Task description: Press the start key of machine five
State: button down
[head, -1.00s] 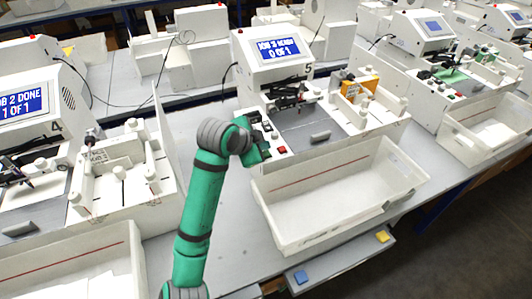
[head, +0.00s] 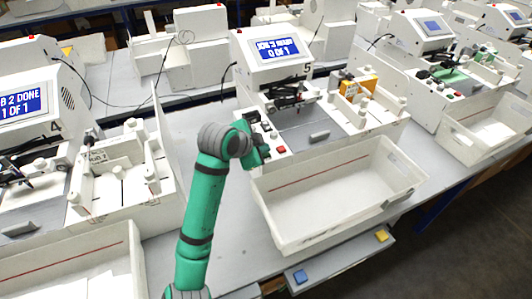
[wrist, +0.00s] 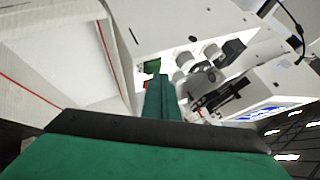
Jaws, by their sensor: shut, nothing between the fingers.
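Machine five (head: 272,50) is the white plotter in the middle of the head view, marked 5. Its screen (head: 278,49) reads a job 3 line and 0 OF 1. A red key (head: 281,150) shows on its front panel beside my gripper. In the wrist view, a green key (wrist: 152,66) lies just beyond my fingertips, with a bit of red beside it. My gripper (wrist: 160,82) is shut and empty, pointing at this panel. The fingertips overlap the keys in the picture, so I cannot tell whether they touch. In the head view, my gripper (head: 262,152) hides part of the panel.
A white bin (head: 340,190) stands in front of machine five, close to the right of my gripper. Blue (head: 301,277) and yellow (head: 381,236) pads lie on the front ledge. Machine four (head: 30,100), reading JOB 2 DONE, stands left. Another plotter (head: 425,30) stands right.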

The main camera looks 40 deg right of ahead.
aim_at(264, 155)
jog(key=shift+w+f, duration=0.1)
jog(key=shift+f, duration=0.15)
dwell(0.4)
jog(key=shift+r, duration=0.65)
jog(key=shift+d+r, duration=0.1)
jog(key=shift+r, duration=0.1)
jog(key=shift+r, duration=0.1)
jog(key=shift+r, duration=2.4)
jog(key=shift+a, duration=0.2)
